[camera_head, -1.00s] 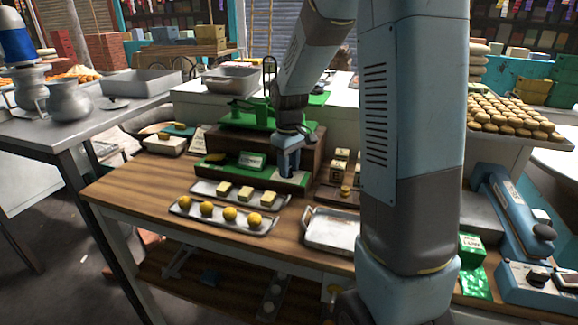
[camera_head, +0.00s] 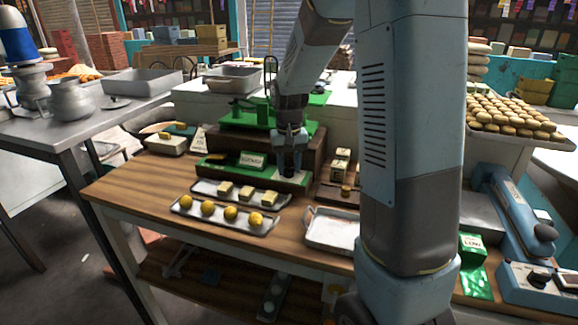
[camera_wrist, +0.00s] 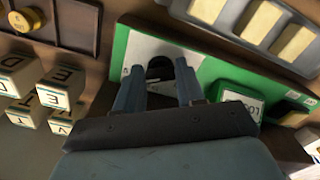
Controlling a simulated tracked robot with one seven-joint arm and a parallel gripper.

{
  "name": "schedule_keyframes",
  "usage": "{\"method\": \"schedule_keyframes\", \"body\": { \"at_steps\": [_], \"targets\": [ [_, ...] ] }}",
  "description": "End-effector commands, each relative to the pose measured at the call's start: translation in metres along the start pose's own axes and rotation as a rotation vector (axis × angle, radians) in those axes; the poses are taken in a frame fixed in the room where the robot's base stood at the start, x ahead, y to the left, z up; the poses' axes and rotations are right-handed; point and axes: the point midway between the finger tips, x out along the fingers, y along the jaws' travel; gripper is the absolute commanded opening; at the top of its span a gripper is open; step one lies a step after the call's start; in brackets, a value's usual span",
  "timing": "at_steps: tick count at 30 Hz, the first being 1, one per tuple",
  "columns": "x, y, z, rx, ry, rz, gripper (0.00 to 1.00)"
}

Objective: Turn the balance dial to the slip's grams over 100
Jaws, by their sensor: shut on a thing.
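A black dial knob (camera_wrist: 160,68) sits on a white face plate (camera_wrist: 140,48) on a green base (camera_wrist: 215,72) in the wrist view. My gripper (camera_wrist: 158,82) has one finger on each side of the knob and is shut on it. The knob's pointer and any scale marks are hidden or too small to read. In the head view my gripper (camera_head: 291,168) is at the right end of the green base (camera_head: 217,168), before the brown box with the green balance (camera_head: 245,112). A white card (camera_head: 198,139) stands left of the balance; I cannot tell whether it is the slip.
Trays of butter-like blocks (camera_head: 234,203) and yellow balls (camera_head: 188,212) lie in front of the base. An empty metal tray (camera_head: 331,238) is at the right. Lettered blocks (camera_wrist: 56,92) stand close to my gripper. Bare wood shows at the table's left.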

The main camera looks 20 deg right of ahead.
Motion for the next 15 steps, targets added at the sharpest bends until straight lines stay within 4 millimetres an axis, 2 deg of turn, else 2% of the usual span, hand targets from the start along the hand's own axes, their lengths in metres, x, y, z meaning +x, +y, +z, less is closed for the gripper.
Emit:
{"method": "schedule_keyframes", "body": {
  "at_steps": [14, 15],
  "targets": [
    [-0.0011, -0.0003, -0.0013, 0.016, 0.004, -0.001, 0.08],
    [-0.0011, -0.0003, -0.0013, 0.016, 0.004, -0.001, 0.40]
  ]
}}
